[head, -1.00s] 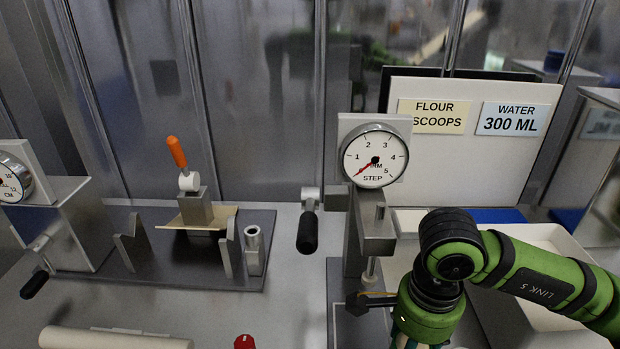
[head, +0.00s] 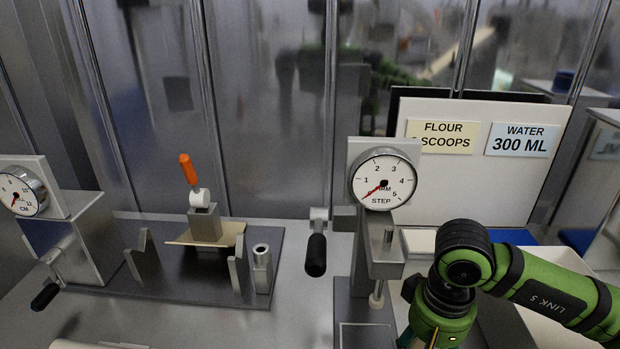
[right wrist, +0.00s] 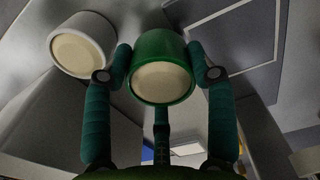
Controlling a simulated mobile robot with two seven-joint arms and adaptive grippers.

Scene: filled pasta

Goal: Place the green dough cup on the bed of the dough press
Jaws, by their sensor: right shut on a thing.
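The green dough cup (right wrist: 160,68) is between the fingers of my right gripper (right wrist: 160,55) in the right wrist view, with pale dough showing in its round end. The gripper is shut on it. The dough press (head: 382,240) stands at centre right in the head view, with a dial and a short plunger. Its dark bed (head: 365,338) with a pale square outline lies below, cut by the bottom edge. A like outlined plate (right wrist: 225,40) is at upper right in the wrist view, apart from the cup in the picture. The head view hides the cup. My left gripper is not in view.
A white cup (right wrist: 82,45) with pale dough is left of the green one in the wrist view. A black-handled lever (head: 316,255) hangs left of the press. A fixture with an orange handle (head: 189,169) stands further left. A white board (head: 470,190) is behind.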

